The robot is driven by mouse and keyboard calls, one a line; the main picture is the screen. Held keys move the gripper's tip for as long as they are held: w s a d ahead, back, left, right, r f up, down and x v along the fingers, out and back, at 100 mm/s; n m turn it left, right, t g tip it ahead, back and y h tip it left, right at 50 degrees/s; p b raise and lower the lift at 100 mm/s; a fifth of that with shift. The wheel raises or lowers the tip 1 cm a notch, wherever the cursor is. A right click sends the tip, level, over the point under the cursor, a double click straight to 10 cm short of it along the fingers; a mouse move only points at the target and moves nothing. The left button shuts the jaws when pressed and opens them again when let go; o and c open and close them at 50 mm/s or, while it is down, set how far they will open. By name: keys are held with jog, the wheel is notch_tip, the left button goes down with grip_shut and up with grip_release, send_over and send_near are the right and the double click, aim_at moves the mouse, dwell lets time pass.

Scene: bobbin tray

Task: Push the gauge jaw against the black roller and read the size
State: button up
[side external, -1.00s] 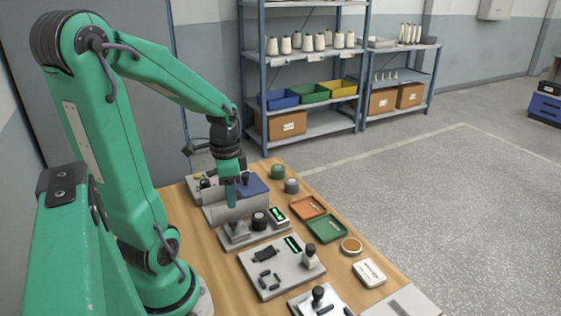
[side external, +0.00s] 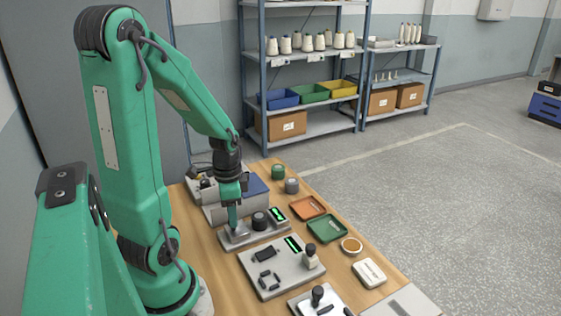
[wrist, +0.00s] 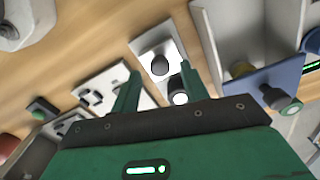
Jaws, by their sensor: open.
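The gauge (side external: 262,238) is a grey plate on the wooden table with a small lit green display (side external: 279,214). The black roller (side external: 259,219) stands upright on it. The metal gauge jaw (side external: 239,233) is at the left end of the plate, and I cannot tell whether it touches the roller. My gripper (side external: 233,226) points down at the jaw, left of the roller; contact is unclear. In the wrist view my gripper (wrist: 158,88) has its two green fingers apart, with nothing seen held between them.
A grey box (side external: 236,211) and a blue-topped block (side external: 252,185) stand just behind the gauge. A second plate (side external: 281,268) with small black parts lies in front. Orange (side external: 307,207) and green (side external: 327,228) trays are to the right.

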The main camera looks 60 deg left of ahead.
jog(key=shift+f, duration=0.85)
jog(key=c, duration=0.7)
jog(key=shift+w, duration=1.85)
jog(key=o, duration=0.7)
jog(key=shift+r, duration=0.15)
